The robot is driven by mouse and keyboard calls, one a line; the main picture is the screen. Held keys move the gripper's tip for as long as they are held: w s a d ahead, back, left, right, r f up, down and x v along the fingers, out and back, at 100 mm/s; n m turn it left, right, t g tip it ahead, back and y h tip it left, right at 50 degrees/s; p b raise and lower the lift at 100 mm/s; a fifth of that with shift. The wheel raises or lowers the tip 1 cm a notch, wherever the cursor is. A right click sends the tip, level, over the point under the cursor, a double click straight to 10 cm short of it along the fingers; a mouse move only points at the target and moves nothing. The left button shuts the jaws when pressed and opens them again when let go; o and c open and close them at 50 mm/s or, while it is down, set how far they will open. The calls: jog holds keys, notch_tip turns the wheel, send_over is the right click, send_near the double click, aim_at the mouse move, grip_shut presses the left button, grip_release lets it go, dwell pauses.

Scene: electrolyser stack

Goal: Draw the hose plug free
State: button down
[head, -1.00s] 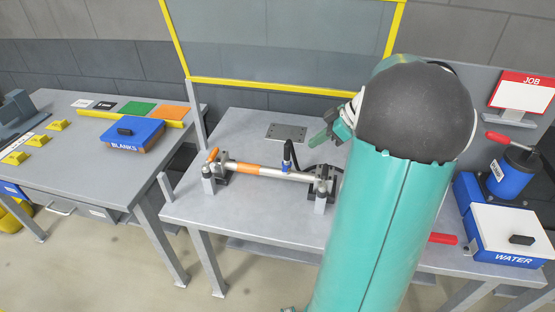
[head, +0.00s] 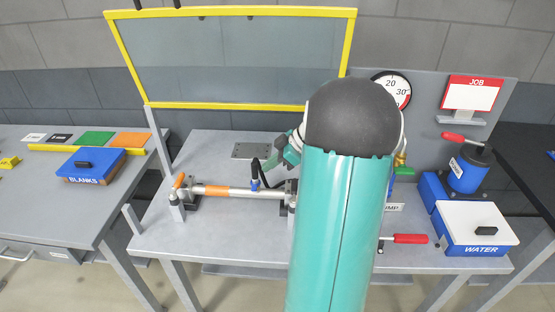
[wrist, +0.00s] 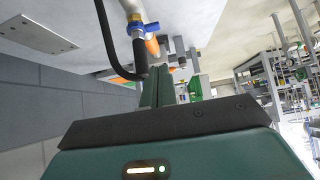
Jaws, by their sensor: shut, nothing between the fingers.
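The black hose plug (head: 255,167) stands upright on a small blue fitting (head: 254,185) midway along the horizontal metal tube. In the wrist view the black hose (wrist: 109,38) curves around to the plug end (wrist: 139,55), which still meets the metal fitting beside a blue lever (wrist: 152,28). My green gripper (head: 287,157) is just right of the plug and apart from it in the head view. In the wrist view the fingers (wrist: 157,80) are together and empty, close beside the hose bend. My arm hides the tube's right end and part of the hose.
The tube (head: 242,192) with an orange band rests on clamp stands on the grey bench. A yellow-framed clear screen (head: 235,60) stands behind. A red-handled lever (head: 405,239), a blue WATER box (head: 478,236) and a gauge (head: 391,88) are to the right. The bench's front left is clear.

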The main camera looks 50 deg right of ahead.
aim_at(255, 174)
notch_tip(255, 174, down, 7)
jog(key=w+a, duration=0.2)
jog(key=shift+w, duration=0.25)
jog(key=shift+f, duration=0.15)
